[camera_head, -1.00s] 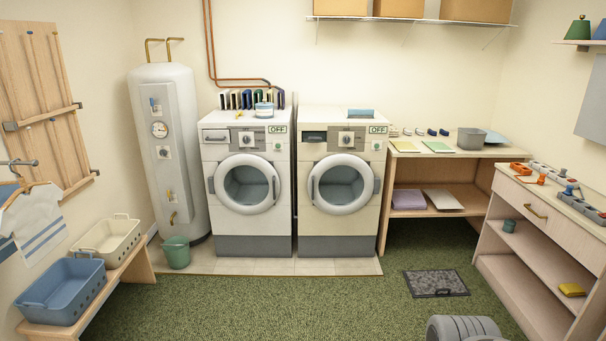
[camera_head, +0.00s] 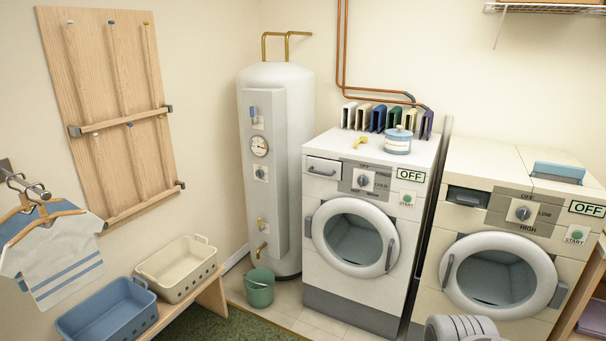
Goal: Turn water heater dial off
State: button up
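The water heater (camera_head: 277,160) is a tall white cylinder in the corner, left of the washing machine. Its grey front panel carries a blue lever (camera_head: 253,113) at the top, a round gauge (camera_head: 259,146) and, below that, a small dial (camera_head: 260,173) on a white plate. The dial's labels are too small to read, so I cannot tell its setting. Brass taps sit lower on the panel. A ribbed grey part of my arm (camera_head: 460,328) shows at the bottom edge, well right of the heater. My gripper is not in view.
A green bucket (camera_head: 260,290) stands on the tiles before the heater. A bench with a blue basket (camera_head: 107,310) and a cream basket (camera_head: 178,268) is at left. The washing machine (camera_head: 322,237) stands close on the heater's right.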

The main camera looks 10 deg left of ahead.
aim_at(259, 174)
jog(key=u, duration=0.4)
jog(key=i, duration=1.05)
jog(key=u, duration=0.4)
jog(key=i, duration=1.3)
jog(key=u, duration=1.15)
jog(key=i, duration=0.7)
jog(key=u, duration=0.65)
